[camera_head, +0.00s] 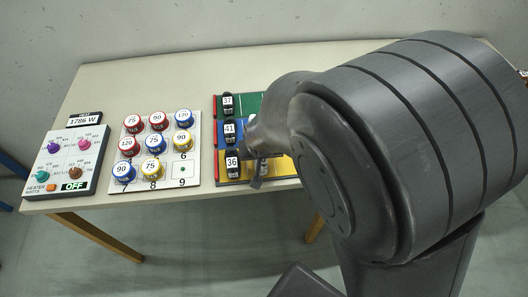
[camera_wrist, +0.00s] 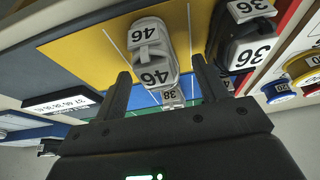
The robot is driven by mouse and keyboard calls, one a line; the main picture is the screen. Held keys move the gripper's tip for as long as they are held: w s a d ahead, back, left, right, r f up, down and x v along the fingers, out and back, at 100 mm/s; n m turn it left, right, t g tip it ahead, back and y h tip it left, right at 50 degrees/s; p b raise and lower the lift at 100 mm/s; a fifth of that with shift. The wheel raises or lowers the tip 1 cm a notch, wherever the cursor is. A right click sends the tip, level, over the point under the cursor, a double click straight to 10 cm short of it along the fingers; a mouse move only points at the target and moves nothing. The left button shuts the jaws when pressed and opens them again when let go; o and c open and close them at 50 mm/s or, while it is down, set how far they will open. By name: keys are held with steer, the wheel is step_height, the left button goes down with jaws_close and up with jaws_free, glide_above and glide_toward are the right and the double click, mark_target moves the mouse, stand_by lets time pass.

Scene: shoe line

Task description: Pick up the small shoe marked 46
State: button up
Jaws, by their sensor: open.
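The small shoe marked 46 (camera_wrist: 150,38), light grey and white with 46 on toe and heel, lies on the yellow lane (camera_wrist: 85,50) in the wrist view. My gripper (camera_wrist: 161,68) is open, with one finger on each side of the shoe's near end. No finger is clearly seen touching it, and the height gap cannot be told. In the head view my arm hides most of this shoe and of the gripper.
A black shoe marked 36 (camera_wrist: 236,52) lies close to the right finger. A shoe marked 38 (camera_wrist: 172,96) shows beyond the 46. Shoes 41 (camera_head: 230,131) and 37 (camera_head: 228,105) stand on other lanes. Left are a board of numbered cylinders (camera_head: 180,185) and a heater panel (camera_head: 88,185).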

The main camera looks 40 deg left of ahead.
steer(key=shift+c, duration=0.5)
steer(key=c, duration=1)
steer(key=shift+r, duration=0.1)
